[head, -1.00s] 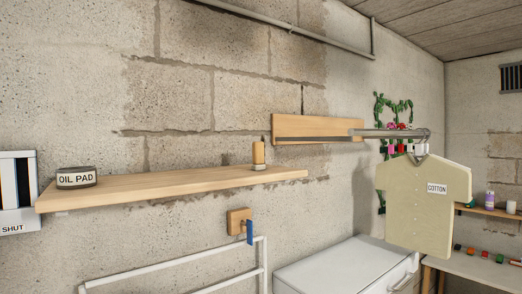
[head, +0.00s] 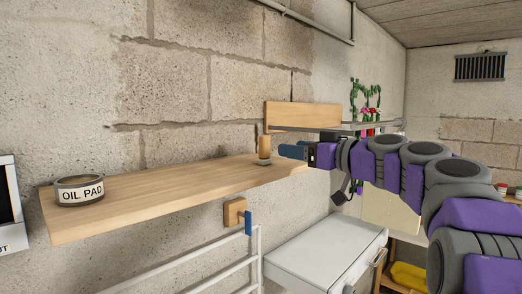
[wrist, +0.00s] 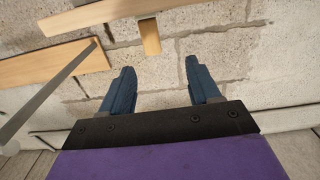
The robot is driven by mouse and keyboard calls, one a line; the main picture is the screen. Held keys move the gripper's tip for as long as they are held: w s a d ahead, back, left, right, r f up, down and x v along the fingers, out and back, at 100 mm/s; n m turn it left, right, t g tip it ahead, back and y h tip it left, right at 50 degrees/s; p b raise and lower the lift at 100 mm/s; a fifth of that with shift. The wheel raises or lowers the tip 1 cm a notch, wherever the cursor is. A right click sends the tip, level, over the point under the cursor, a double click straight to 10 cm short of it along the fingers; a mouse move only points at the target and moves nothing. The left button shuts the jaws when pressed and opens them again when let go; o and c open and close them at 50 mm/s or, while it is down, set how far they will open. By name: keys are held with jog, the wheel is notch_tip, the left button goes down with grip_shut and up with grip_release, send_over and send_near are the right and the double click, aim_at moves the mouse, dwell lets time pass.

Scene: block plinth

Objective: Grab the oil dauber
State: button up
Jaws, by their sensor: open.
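The oil dauber appears to be the small orange-tan upright cylinder (head: 264,147) on the right end of the wooden shelf (head: 150,197). My gripper (head: 284,151) is just to its right in the head view, its blue fingers pointing toward it. In the wrist view, which looks upside down, the dauber (wrist: 150,37) projects from the shelf edge (wrist: 110,12). It lies beyond the spread fingertips (wrist: 159,65), roughly in line with the gap. The gripper is open and empty, apart from the dauber.
A round tin marked OIL PAD (head: 80,191) stands at the shelf's left end. A wooden board (head: 303,115) with a metal rail is close behind my arm. Below are a wooden wall block (head: 234,212), a white rack (head: 205,278) and a white cabinet (head: 325,258). The shelf's middle is clear.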

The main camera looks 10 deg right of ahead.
aim_at(268, 143)
jog(key=w+a, duration=0.1)
jog(key=w, duration=0.1)
jog(key=w+a+p, duration=0.1)
jog(key=w, duration=0.2)
jog(key=w+p, duration=0.1)
jog(key=w, duration=0.1)
jog(key=shift+w+a, duration=0.25)
jog(key=shift+a, duration=0.15)
jog(key=shift+w+a, duration=0.3)
jog(key=shift+a, duration=0.2)
jog(key=p+x, duration=0.1)
jog(key=x, duration=0.1)
jog(key=p+x, duration=0.1)
jog(key=x, duration=0.1)
jog(key=shift+w+a+r, duration=0.1)
jog(key=shift+w+a, duration=0.05)
jog(key=shift+a, duration=0.35)
jog(key=shift+w, duration=0.3)
jog(key=shift+w+d+p, duration=0.1)
jog(key=shift+d+p, duration=0.05)
jog(key=shift+p, duration=0.15)
jog(key=shift+d, duration=0.4)
jog(key=shift+c, duration=0.2)
jog(key=shift+a, duration=0.55)
jog(key=c, duration=1)
jog(key=shift+d, duration=0.2)
